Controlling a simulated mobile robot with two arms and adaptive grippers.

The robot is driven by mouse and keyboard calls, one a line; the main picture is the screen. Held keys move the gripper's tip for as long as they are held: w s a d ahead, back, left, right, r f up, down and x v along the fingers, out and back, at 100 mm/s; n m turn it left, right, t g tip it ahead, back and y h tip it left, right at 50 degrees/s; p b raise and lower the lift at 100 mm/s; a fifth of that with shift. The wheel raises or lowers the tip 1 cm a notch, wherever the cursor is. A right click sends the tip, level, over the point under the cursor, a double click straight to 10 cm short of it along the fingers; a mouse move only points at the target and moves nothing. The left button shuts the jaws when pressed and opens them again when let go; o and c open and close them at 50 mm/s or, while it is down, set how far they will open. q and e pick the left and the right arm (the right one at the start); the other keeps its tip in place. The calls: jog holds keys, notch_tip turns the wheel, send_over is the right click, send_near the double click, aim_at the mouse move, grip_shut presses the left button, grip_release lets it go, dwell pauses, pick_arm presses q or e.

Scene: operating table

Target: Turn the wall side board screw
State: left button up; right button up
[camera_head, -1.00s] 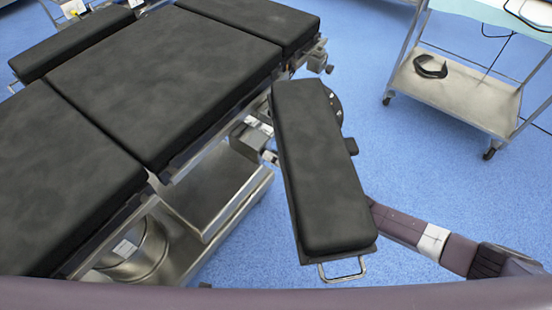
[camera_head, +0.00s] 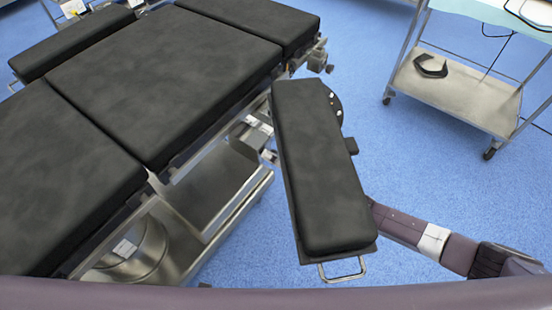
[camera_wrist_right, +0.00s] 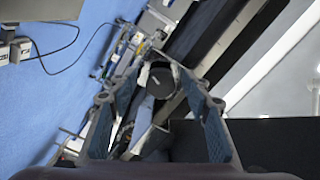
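The padded black arm board (camera_head: 320,165) stands out from the right side of the operating table (camera_head: 165,70) in the head view. A round black knob (camera_wrist_right: 161,80), likely the board screw, shows near the middle of the right wrist view. My right gripper (camera_wrist_right: 160,76) is open, with its blue-padded fingers on either side of the knob. I cannot tell whether the fingers touch it. In the head view my right arm (camera_head: 405,228) comes in from the lower right and passes under the board, which hides most of the gripper. My left gripper is not in view.
A metal cart (camera_head: 455,92) with a black curved item (camera_head: 431,66) on its lower shelf stands at the upper right. Another padded board (camera_head: 75,42) lies along the table's far side. Blue floor (camera_head: 420,165) is clear between board and cart.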

jog(key=v, duration=1.2)
dwell(0.3)
